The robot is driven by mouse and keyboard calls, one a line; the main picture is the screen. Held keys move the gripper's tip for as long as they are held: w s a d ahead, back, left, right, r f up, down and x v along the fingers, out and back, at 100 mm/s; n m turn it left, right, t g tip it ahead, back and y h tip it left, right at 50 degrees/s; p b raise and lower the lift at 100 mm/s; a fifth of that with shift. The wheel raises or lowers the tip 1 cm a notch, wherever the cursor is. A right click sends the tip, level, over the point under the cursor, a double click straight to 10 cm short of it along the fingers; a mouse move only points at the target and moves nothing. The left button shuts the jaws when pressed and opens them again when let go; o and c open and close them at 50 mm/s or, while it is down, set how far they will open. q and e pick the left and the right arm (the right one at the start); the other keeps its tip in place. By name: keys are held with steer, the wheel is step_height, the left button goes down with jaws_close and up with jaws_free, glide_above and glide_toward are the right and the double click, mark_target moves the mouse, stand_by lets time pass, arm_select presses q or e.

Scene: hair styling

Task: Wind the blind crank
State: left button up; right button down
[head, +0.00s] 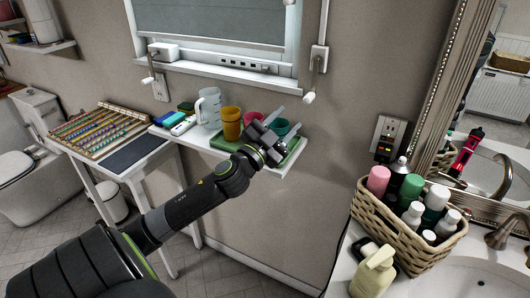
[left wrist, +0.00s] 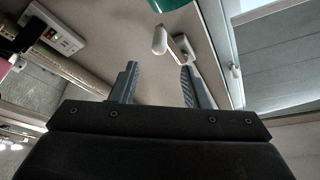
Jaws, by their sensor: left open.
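The blind crank hangs from a white wall box right of the window, with its arm (head: 316,78) ending in a pale knob (head: 309,97). My left gripper (head: 288,119) is just below that knob, over the shelf, open and empty. In the left wrist view the gripper (left wrist: 159,66) has its two fingers spread, and the white knob (left wrist: 160,40) shows beyond the gap between them, apart from both. A second, similar crank (head: 149,80) hangs at the window's left. The blind (head: 210,22) covers the visible upper window. My right gripper is in neither view.
A narrow white shelf (head: 200,138) under the window holds a clear measuring jug (head: 208,107), an orange cup (head: 231,123) and other cups close to my gripper. A wicker basket (head: 420,250) of bottles stands on the sink counter at right.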

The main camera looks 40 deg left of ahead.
arm_select(q)
steer(key=b+v, duration=0.2)
steer(key=v, duration=0.5)
steer(key=shift+s, duration=0.35)
